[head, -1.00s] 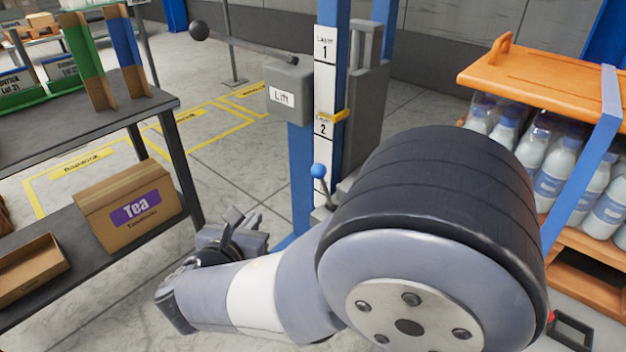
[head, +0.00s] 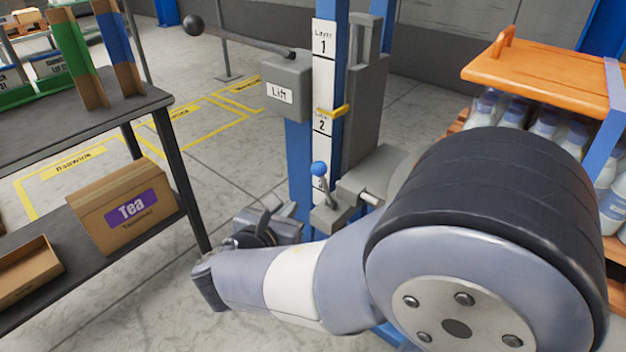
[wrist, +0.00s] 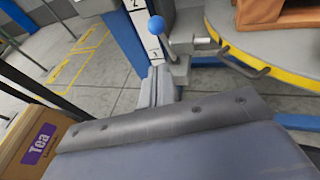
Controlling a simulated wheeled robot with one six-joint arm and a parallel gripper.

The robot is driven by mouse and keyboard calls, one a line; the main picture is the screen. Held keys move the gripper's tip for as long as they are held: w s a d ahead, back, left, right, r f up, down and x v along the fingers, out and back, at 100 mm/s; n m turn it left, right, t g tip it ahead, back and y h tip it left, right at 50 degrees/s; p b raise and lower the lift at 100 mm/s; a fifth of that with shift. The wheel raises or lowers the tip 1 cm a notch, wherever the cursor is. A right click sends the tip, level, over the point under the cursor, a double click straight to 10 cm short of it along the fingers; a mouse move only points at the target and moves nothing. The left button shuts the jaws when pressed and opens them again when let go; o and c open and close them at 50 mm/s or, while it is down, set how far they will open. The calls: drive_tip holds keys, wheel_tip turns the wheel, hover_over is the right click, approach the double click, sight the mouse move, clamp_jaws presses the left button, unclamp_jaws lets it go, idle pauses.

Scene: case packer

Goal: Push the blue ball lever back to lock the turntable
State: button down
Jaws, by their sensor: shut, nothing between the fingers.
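The blue ball lever (head: 318,169) stands on a grey bracket beside the blue lift post, its rod nearly upright. It also shows in the wrist view (wrist: 156,25), just beyond my fingers. My gripper (head: 268,212) is low and left of the lever in the head view, partly hidden by my own wrist. In the wrist view my gripper (wrist: 158,82) is shut and empty, pointing toward the lever's base. I see a gap between fingers and ball; contact lower down cannot be told. The turntable (wrist: 238,56) shows its yellow edge at the upper right of the wrist view.
The lift post has a grey Lift box (head: 287,92) with a black-ball handle (head: 193,25). A dark shelf (head: 75,125) holding a Tea box (head: 128,208) stands left. Open floor lies between shelf and post.

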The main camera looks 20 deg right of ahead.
drive_tip(key=b, duration=0.5)
approach(319, 170)
drive_tip(key=w+d+f, duration=0.2)
drive_tip(key=w+f, duration=0.1)
drive_tip(key=w, duration=0.1)
drive_tip(key=shift+w+d+f, duration=0.1)
drive_tip(key=shift+w+d, duration=0.4)
drive_tip(key=shift+d, duration=0.05)
drive_tip(key=p, duration=0.1)
drive_tip(key=d+r+p, duration=0.1)
drive_tip(key=p, duration=0.1)
drive_tip(key=shift+w+r+g, duration=0.15)
drive_tip(key=shift+w+g, duration=0.1)
drive_tip(key=shift+g, duration=0.05)
drive_tip(key=shift+w+d+r+y+p, duration=0.4)
drive_tip(key=shift+r+y+p, duration=0.1)
drive_tip(key=shift+p, duration=0.75)
drive_tip(key=w+d+m+g+y+p, duration=0.1)
drive_tip(key=w+d+g+y+p, duration=0.3)
drive_tip(key=p, duration=1.8)
drive_tip(key=shift+w+d+r, duration=0.4)
drive_tip(key=shift+w+d, duration=1)
drive_tip(key=shift+d, duration=1.35)
